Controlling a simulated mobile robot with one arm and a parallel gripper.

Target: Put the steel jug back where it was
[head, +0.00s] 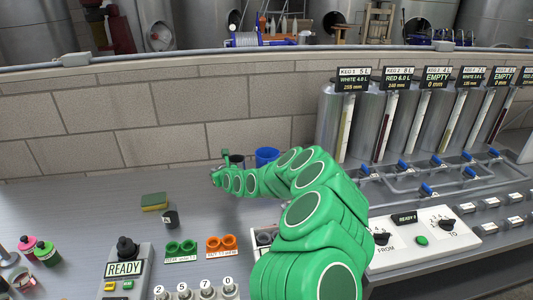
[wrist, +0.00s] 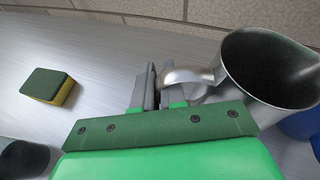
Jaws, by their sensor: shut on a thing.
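The steel jug (wrist: 243,88) shows at the right of the wrist view, with its open mouth and its curved handle (wrist: 190,76). My gripper (wrist: 158,80) is shut on the handle, with the jug to the right of the fingers. In the head view the jug (head: 237,160) is a small grey shape near the back wall, partly hidden by my green arm. My gripper (head: 217,172) is at its left there. The jug's base is hidden, so I cannot tell whether it touches the counter.
A blue container (head: 266,156) stands close to the right of the jug. A yellow-green sponge (head: 154,201) and a small dark cup (head: 171,219) are to the left. The counter's left back is clear.

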